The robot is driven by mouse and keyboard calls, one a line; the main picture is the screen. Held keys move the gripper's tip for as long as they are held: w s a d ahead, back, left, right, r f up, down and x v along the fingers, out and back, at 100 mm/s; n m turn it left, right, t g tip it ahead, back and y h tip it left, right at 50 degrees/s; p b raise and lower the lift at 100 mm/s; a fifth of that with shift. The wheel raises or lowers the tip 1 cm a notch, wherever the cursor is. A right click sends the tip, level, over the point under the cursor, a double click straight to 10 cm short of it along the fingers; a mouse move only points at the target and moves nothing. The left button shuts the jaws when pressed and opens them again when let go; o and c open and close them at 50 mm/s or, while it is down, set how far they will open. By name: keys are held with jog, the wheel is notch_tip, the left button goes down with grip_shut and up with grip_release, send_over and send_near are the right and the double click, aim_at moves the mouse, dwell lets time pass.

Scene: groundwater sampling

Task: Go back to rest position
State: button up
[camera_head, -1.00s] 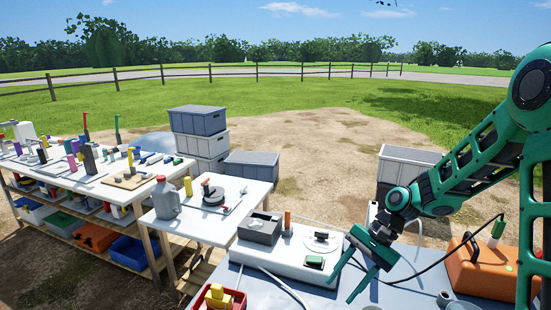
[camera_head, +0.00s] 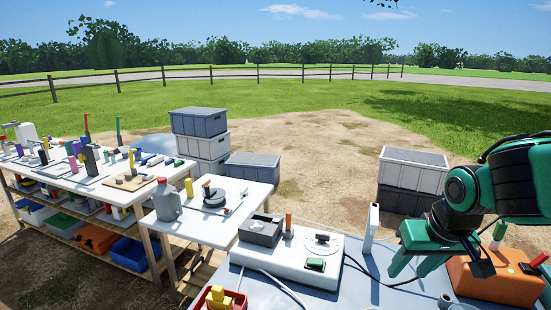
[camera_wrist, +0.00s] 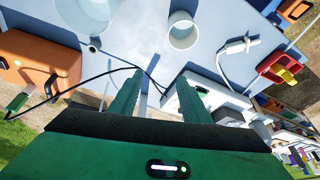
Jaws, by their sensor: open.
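My gripper (camera_head: 440,268) is green with two fingers and hangs at the right of the head view, above the blue-grey table (camera_head: 375,293). Its fingers are apart with nothing between them. In the wrist view my gripper (camera_wrist: 160,98) also shows both fingers spread and empty, over the table top (camera_wrist: 140,25). Part of my arm folds in at the right edge of the head view.
A white instrument (camera_head: 290,262) with a dial stands left of my gripper. An orange case (camera_head: 490,285) is close below and right of it. A grey jug (camera_head: 166,201) is on the side table. Stacked crates (camera_head: 412,170) stand beyond.

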jog(key=s+d+m+g, duration=0.2)
jog(key=s+d+m, duration=0.1)
jog(key=s+d, duration=0.3)
jog(key=s+d+f+m+g, duration=0.1)
jog(key=s+d+m+g, duration=0.1)
jog(key=s+d, duration=0.4)
jog(key=s+m, duration=0.1)
jog(key=s, duration=0.4)
jog(key=shift+s, duration=0.25)
jog(key=shift+f, duration=0.1)
jog(key=shift+w+f, duration=0.25)
jog(key=shift+w, duration=0.4)
